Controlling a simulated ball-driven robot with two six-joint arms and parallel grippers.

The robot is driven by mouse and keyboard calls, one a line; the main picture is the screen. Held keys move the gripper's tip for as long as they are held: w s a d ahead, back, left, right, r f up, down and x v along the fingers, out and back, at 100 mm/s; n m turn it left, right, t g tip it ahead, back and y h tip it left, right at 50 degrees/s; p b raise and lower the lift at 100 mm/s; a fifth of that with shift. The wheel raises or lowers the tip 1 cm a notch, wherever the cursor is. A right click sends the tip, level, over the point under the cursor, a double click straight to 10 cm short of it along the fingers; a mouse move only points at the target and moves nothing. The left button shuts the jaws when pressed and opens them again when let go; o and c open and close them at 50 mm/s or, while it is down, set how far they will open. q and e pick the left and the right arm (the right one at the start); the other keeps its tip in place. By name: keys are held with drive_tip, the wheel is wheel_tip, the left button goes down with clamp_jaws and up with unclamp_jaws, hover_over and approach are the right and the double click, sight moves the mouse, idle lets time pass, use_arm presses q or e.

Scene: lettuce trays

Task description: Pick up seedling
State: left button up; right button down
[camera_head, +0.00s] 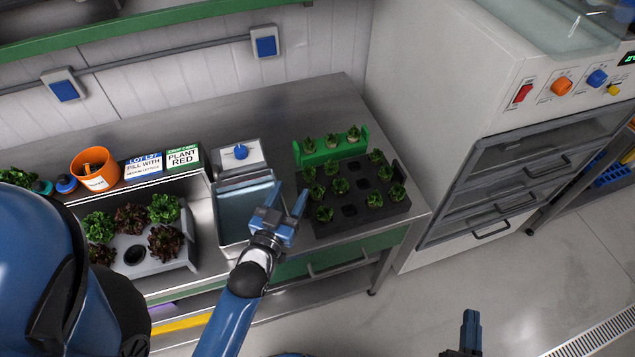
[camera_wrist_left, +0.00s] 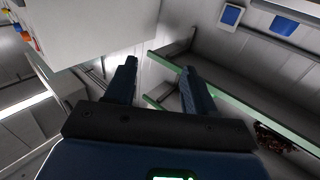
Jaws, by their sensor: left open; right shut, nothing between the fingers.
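Several small green seedlings (camera_head: 340,186) stand in the dark tray (camera_head: 383,215) on the metal bench. Three more seedlings (camera_head: 332,141) stand in a green holder (camera_head: 322,155) behind it. Some holes of the dark tray are empty. My left gripper (camera_head: 288,200) is open and empty, just left of the dark tray, above the front of the sink. In the left wrist view its two fingers (camera_wrist_left: 158,68) are spread with nothing between them. My right gripper (camera_head: 471,322) is shut and empty, over the floor at the bottom of the head view.
A grey planter (camera_head: 190,243) with red and green lettuces stands at the left. An orange cup (camera_head: 94,168) and label signs (camera_head: 183,157) stand behind it. A sink (camera_head: 232,205) lies beside the tray. A white cabinet (camera_head: 440,100) closes off the right side.

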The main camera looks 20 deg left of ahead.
use_arm(q)
drive_tip(key=w+d+r+m+g+p, duration=0.1)
drive_tip(key=w+d+r+g+p, duration=0.1)
drive_tip(key=w+g+p, duration=0.3)
drive_tip(key=w+d+r+g+p, duration=0.1)
drive_tip(key=w+r+g+p, duration=0.1)
drive_tip(key=w, duration=0.5)
drive_tip(key=w+d+r+m+g+p, duration=0.1)
drive_tip(key=w+d+r+g+p, duration=0.2)
drive_tip(key=w, duration=0.4)
drive_tip(key=m+g+y, duration=0.1)
drive_tip(key=g, duration=0.8)
hover_over(317, 189)
wheel_tip(317, 189, down, 6)
drive_tip(key=shift+s+f+b, duration=0.1)
drive_tip(key=shift+s+b, duration=0.05)
drive_tip(key=shift+b, duration=0.15)
drive_tip(key=shift+f+p, duration=0.2)
drive_tip(key=shift+p, duration=0.15)
drive_tip(key=shift+f, duration=0.95)
drive_tip(key=shift+f+p, duration=0.45)
drive_tip(key=shift+p, duration=0.05)
wheel_tip(317, 189, down, 3)
drive_tip(key=shift+f+p, duration=0.1)
drive_tip(key=shift+p, duration=0.45)
drive_tip(key=shift+f, duration=0.6)
use_arm(e)
wheel_tip(317, 189, up, 14)
drive_tip(key=shift+w+r, duration=0.15)
drive_tip(key=shift+r, duration=0.05)
